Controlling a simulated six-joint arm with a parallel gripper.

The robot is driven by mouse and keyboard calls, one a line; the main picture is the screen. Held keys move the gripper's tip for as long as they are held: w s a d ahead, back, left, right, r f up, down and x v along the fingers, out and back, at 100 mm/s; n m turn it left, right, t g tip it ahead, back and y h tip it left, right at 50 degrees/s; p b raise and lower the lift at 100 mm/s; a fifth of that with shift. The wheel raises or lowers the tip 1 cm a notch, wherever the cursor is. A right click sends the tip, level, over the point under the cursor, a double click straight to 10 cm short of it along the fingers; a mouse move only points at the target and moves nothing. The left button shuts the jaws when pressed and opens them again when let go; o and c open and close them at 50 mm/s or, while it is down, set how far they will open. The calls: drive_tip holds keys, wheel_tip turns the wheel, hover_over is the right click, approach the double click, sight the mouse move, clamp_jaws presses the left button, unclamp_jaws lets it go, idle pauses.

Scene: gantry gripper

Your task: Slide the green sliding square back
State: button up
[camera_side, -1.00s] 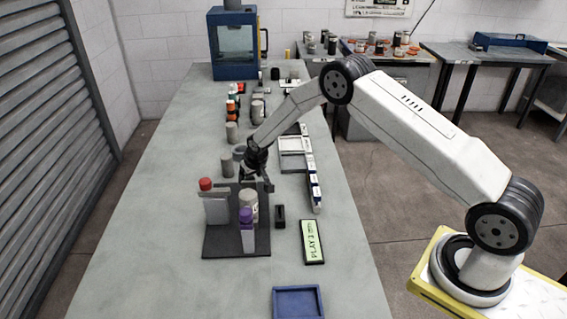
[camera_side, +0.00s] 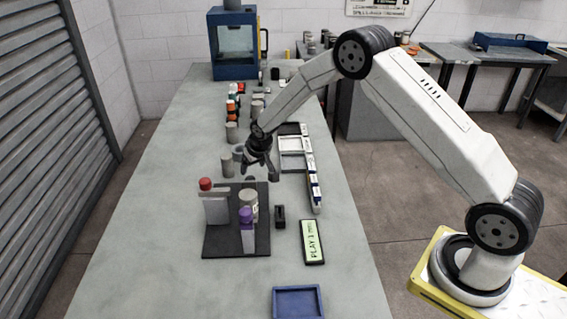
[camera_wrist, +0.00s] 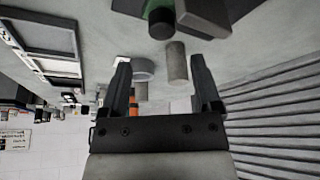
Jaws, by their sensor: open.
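My gripper (camera_side: 262,174) is open above the back edge of a dark base plate (camera_side: 222,243). In the wrist view my gripper (camera_wrist: 162,70) has its fingers well apart and nothing held between them. On the plate stand a red-capped white block (camera_side: 216,209), a purple-capped block (camera_side: 247,238) and a grey-beige cylinder (camera_side: 250,198). I cannot make out a green sliding square in the side view. In the wrist view a green part (camera_wrist: 154,8) shows at the top edge, partly hidden by dark pieces; I cannot tell whether it is the square.
A green PLAY display (camera_side: 313,242) and a small black block (camera_side: 279,216) are right of the plate. A blue tray (camera_side: 298,290) lies at the front. Grey cylinders (camera_side: 227,167) and trays (camera_side: 291,144) stand behind the plate. The table's left side is clear.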

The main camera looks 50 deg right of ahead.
drive_tip(key=shift+v, duration=0.85)
drive_tip(key=shift+r, duration=0.1)
idle(0.3)
drive_tip(key=s+a+r, duration=0.1)
drive_tip(key=s+r, duration=0.2)
drive_tip(key=s, duration=0.7)
drive_tip(key=s+a+r+n+g, duration=0.1)
drive_tip(key=s+a+r, duration=0.1)
drive_tip(key=s, duration=0.8)
drive_tip(key=s+a+r+n+g, duration=0.1)
drive_tip(key=s+r, duration=0.3)
drive_tip(key=s, duration=0.6)
drive_tip(key=shift+a+r+y, duration=0.25)
drive_tip(key=shift+a+y, duration=0.15)
drive_tip(key=shift+a, duration=0.2)
